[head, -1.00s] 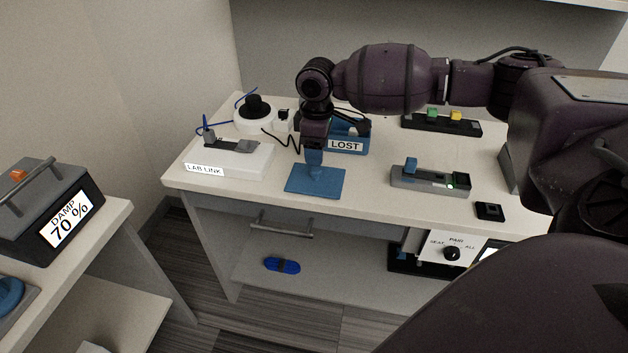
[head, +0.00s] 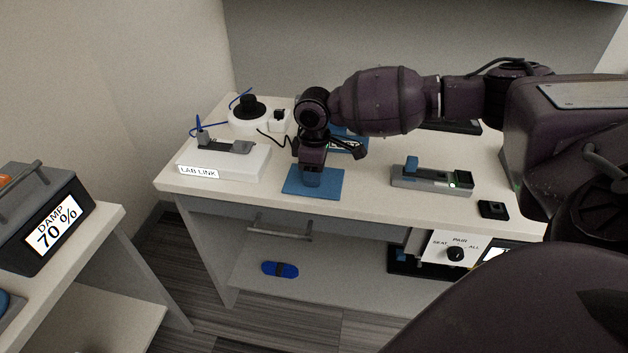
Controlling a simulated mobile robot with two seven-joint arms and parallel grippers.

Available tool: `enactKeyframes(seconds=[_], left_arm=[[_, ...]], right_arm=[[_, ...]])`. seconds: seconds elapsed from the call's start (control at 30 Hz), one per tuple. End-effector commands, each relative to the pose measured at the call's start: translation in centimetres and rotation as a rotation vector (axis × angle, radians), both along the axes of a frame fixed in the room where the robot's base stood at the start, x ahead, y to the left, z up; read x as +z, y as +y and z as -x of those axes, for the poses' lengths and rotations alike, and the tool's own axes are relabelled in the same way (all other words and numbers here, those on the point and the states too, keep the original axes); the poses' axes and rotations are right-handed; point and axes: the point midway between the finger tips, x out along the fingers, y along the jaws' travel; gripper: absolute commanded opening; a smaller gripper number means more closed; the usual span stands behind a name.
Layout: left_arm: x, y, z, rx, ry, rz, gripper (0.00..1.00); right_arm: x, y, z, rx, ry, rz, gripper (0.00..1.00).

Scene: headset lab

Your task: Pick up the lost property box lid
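The lost property box lid (head: 328,189) is a flat blue plate lying near the front edge of the white-topped bench. My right gripper (head: 312,179) points down over the middle of the lid, low at its raised handle, and hides most of the handle. Whether its fingers are open or closed on the handle I cannot make out. The blue lost property box (head: 352,132) stands behind, mostly hidden by my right arm, its label partly covered. My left gripper is not in view.
A white LAB LINK unit (head: 224,163) stands left of the lid. A grey device with a green light (head: 432,180) and a small black block (head: 493,209) lie to the right. A round white base with a black knob (head: 249,117) stands behind. A blue item (head: 280,269) lies on the lower shelf.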

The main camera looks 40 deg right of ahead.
Motion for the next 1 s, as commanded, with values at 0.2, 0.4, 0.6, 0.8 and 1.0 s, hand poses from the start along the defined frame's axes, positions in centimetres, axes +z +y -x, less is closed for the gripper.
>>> enactKeyframes(seconds=[0.2,0.4,0.6,0.8,1.0], left_arm=[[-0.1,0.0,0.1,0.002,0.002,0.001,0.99],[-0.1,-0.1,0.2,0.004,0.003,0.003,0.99],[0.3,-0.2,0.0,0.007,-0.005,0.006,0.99],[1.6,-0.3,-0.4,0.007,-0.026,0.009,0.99],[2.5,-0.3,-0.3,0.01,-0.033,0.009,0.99]], right_arm=[[0.0,0.0,0.0,0.0,0.001,-0.001,0.11],[0.0,0.0,0.0,0.0,0.001,-0.001,0.06],[1.0,0.0,0.0,0.0,-0.003,-0.001,0.06],[4.7,0.0,-0.1,0.0,-0.009,-0.001,0.06],[10.1,0.0,-0.1,0.0,-0.011,0.0,0.06]])
